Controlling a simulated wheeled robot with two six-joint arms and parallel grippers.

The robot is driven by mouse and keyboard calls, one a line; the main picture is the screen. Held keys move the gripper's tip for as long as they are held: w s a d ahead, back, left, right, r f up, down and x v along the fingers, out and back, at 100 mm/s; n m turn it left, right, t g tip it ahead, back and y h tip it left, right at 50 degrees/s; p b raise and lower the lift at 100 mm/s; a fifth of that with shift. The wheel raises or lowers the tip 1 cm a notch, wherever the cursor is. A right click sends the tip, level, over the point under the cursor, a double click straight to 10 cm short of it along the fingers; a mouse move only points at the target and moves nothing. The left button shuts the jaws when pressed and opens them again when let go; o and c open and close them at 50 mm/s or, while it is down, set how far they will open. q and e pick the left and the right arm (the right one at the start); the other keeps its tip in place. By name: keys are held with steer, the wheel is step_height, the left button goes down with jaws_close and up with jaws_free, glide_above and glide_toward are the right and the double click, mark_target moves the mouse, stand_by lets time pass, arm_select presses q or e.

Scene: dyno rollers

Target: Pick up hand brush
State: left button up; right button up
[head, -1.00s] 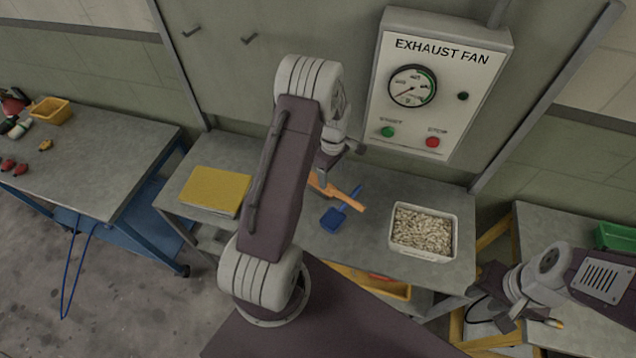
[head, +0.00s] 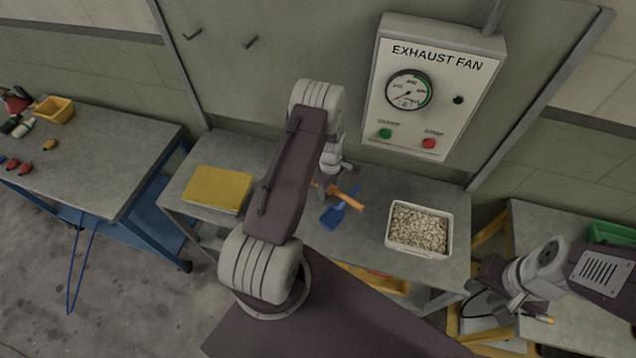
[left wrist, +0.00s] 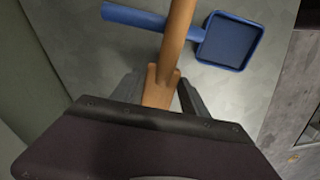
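The hand brush (head: 346,196) is orange-brown wood and lies on the grey workbench in the head view. It crosses over the handle of a small blue scoop (head: 332,218). In the left wrist view the brush (left wrist: 178,45) runs down between my gripper's fingers, with the blue scoop (left wrist: 230,40) beyond. My left gripper (head: 324,188) is low at the left end of the brush. Its dark fingers (left wrist: 160,92) stand apart on either side of the wood, with a gap showing.
A white tub of pale pellets (head: 418,253) stands right of the brush. A yellow folder-like slab (head: 218,188) lies to the left. The exhaust fan panel (head: 428,90) is on the wall behind. A second table (head: 95,170) is at left.

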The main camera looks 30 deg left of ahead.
arm_select(q)
jaws_close()
steer(key=shift+w+r, duration=0.1)
steer(key=shift+r, duration=0.45)
step_height(320, 180, up, 3)
steer(key=shift+f+b, duration=0.1)
steer(key=shift+b, duration=0.7)
steer(key=d+r+b, duration=0.2)
steer(key=d+r, duration=0.5)
steer(key=d, duration=0.4)
steer(key=shift+w+d+b, duration=0.25)
steer(key=shift+d+b, duration=0.1)
steer(key=shift+r, duration=0.1)
